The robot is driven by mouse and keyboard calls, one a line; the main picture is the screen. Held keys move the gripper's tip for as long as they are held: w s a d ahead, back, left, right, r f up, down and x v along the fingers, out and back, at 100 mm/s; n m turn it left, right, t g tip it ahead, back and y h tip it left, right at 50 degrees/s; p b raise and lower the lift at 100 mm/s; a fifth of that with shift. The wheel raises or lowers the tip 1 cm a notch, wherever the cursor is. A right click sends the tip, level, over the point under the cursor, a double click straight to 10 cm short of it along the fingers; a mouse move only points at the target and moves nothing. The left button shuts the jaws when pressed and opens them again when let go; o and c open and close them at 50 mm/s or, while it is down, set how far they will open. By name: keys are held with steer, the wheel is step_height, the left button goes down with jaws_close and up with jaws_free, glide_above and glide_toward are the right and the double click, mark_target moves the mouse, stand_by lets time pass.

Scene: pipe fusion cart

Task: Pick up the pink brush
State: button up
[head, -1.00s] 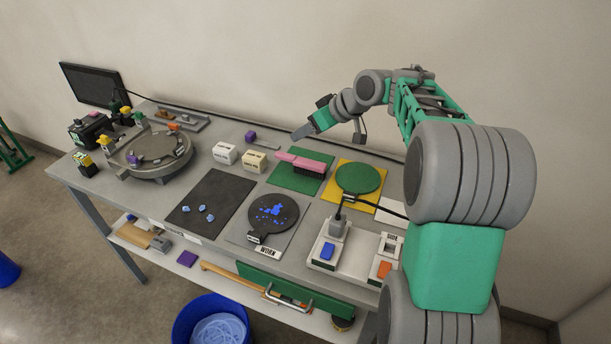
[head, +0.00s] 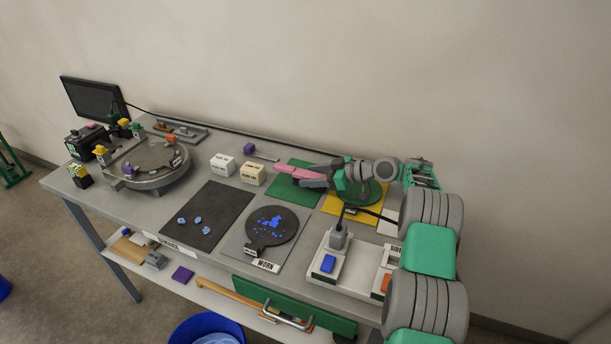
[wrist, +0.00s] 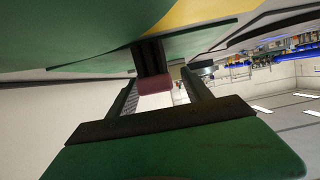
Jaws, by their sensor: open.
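The pink brush (head: 291,170) lies on the green mat (head: 290,192), its pink back upward, partly covered by my gripper in the head view. My gripper (head: 312,174) reaches in low from the right, at the brush's right end. In the wrist view, which looks upside down, my two fingers (wrist: 162,92) are apart. The pink end of the brush (wrist: 155,87) and its dark bristles show between or just beyond them. I cannot tell whether either finger touches it.
A green disc (head: 364,192) on a yellow mat (head: 338,207) lies under my wrist. A white box and a tan box (head: 253,174) stand left of the brush. A dark disc (head: 272,225) with blue bits and a grey socket block (head: 338,238) are nearer the front. The wall is close behind.

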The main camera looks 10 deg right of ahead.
steer(key=shift+x, duration=0.9)
steer(key=shift+d+r, duration=0.1)
steer(key=shift+c, duration=0.4)
jaws_close()
